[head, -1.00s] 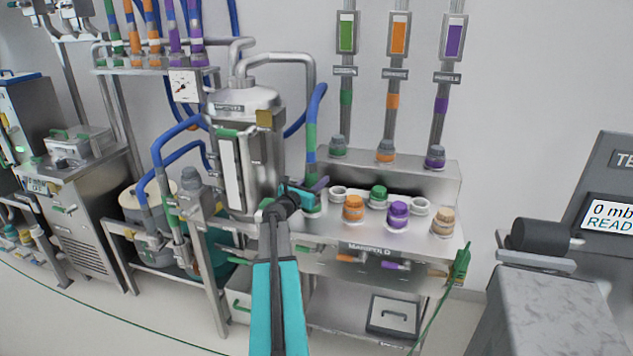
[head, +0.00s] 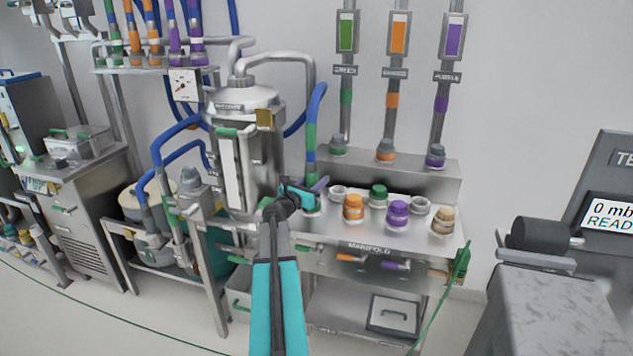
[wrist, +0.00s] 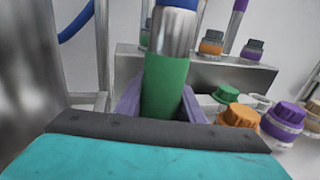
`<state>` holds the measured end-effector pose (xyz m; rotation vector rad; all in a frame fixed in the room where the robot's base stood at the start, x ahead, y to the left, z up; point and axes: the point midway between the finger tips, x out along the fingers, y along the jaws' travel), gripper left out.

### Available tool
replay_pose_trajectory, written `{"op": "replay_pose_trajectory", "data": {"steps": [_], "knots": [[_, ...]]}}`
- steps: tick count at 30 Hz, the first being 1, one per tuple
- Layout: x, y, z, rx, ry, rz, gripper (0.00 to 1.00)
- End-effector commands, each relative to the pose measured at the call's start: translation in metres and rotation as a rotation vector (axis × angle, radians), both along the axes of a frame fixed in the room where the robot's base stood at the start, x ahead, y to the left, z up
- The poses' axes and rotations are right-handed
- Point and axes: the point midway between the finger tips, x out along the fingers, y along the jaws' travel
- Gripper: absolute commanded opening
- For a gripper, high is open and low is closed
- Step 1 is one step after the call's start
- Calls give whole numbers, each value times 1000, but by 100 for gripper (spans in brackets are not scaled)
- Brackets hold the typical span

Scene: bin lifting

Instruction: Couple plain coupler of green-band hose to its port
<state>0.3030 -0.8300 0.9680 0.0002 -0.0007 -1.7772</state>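The green-band hose (head: 311,133) is blue at the top and drops beside the steel vessel, with a grey metal sleeve and green bands. In the wrist view its green section (wrist: 165,88) stands upright between my gripper's lavender fingers (wrist: 164,108). Both fingers lie against its sides with no gap showing, so my gripper (head: 317,187) appears shut on it. The hose's lower end (head: 312,207) is at the left end of the manifold shelf (head: 345,228), partly behind my gripper. I cannot tell whether its coupler is seated in a port; the wrist view hides that end.
On the manifold stand an orange cap (head: 353,207), a green cap (head: 379,194), a purple cap (head: 397,213), a beige cap (head: 442,220) and pale rings (head: 420,206). The steel vessel (head: 248,150) is close on the left. A grey bench (head: 548,300) stands at right.

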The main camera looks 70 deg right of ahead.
Motion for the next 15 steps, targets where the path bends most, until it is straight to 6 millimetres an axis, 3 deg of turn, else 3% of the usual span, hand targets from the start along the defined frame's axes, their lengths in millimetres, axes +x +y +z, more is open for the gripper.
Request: {"op": "replay_pose_trajectory", "data": {"steps": [1,3,15], "knots": [[0,0,-2,2,0,-1,44],[0,0,-2,2,0,0,56],[0,2,-1,1,0,0,56]]}}
